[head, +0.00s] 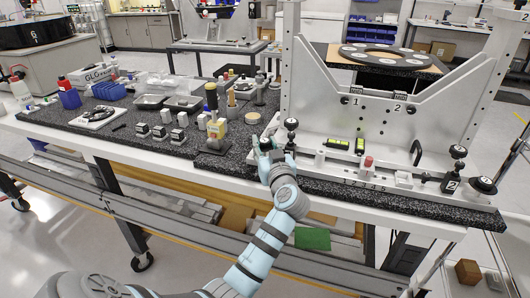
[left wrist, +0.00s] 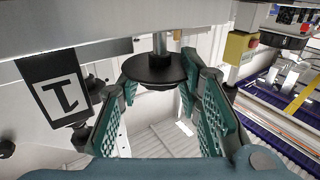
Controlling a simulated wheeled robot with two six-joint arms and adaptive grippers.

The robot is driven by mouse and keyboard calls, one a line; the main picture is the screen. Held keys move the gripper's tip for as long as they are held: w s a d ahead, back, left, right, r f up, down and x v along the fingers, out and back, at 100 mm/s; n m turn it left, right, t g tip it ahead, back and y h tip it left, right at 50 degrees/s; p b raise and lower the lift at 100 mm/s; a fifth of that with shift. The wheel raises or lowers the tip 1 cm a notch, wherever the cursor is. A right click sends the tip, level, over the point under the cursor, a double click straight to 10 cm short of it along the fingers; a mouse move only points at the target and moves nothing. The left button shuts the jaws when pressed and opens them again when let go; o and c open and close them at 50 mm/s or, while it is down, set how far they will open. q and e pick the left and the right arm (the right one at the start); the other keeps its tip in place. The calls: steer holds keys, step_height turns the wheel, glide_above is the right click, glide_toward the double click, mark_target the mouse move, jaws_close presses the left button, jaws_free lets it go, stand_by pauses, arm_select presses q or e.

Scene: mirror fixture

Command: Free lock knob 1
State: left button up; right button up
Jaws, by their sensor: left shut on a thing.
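Lock knob 1 is a black round disc (left wrist: 153,70) on a metal stem in the left wrist view, beside a black plate marked 1 (left wrist: 62,88). My left gripper (left wrist: 163,80) has its green padded fingers on both sides of the disc and is shut on it. In the head view my left gripper (head: 267,148) is at the left front end of the white mirror fixture (head: 330,130), and the knob there is mostly hidden by it. A black ball handle (head: 291,123) stands just right of the gripper. My right gripper is not in view.
At the fixture's right end are another black ball handle (head: 458,151), a plate marked 2 (head: 451,185) and a black disc knob (head: 483,185). A yellow-and-black tool stand (head: 215,130) is close left of my gripper. Small blocks and blue bins (head: 109,90) lie farther left.

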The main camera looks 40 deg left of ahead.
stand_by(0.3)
arm_select(q)
steer(key=o, duration=1.1)
steer(key=shift+o, duration=0.2)
steer(key=shift+s+a, duration=0.1)
